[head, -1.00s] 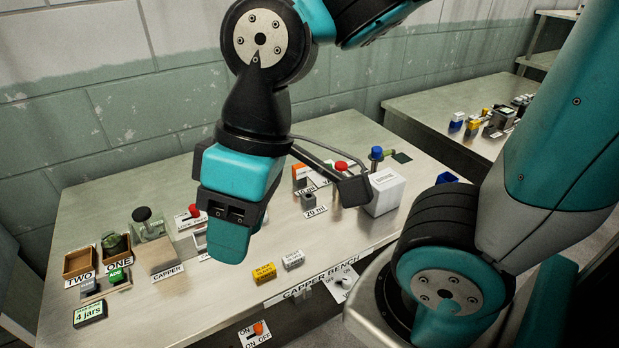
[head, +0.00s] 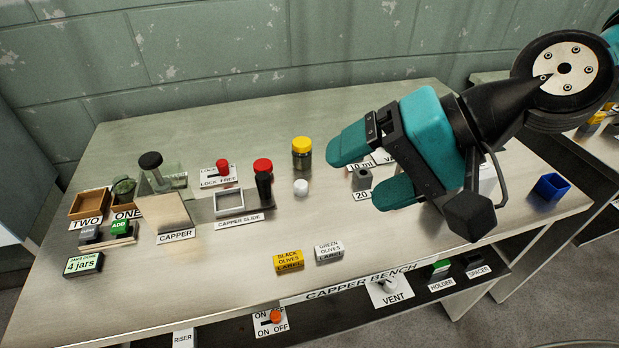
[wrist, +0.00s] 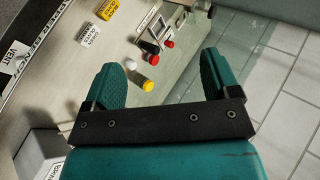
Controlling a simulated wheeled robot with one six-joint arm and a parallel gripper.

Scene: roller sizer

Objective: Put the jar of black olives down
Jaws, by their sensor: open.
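A jar with a yellow lid (head: 302,153) stands upright on the capper bench (head: 265,117), towards the back. Its body looks dark, but I cannot read a label on it, so I cannot tell for sure that it holds black olives. The jar also shows in the wrist view (wrist: 147,86). My gripper (head: 368,172) is open and empty, to the right of the jar and apart from it. Its fingers point left in the head view. Both fingers show spread apart in the wrist view (wrist: 160,66).
A dark cylinder with a red top (head: 264,180) and a small white round thing (head: 300,187) stand near the jar. A yellow black-olives label block (head: 289,262) and a white green-olives block (head: 329,252) lie in front. The capper (head: 165,214) is left.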

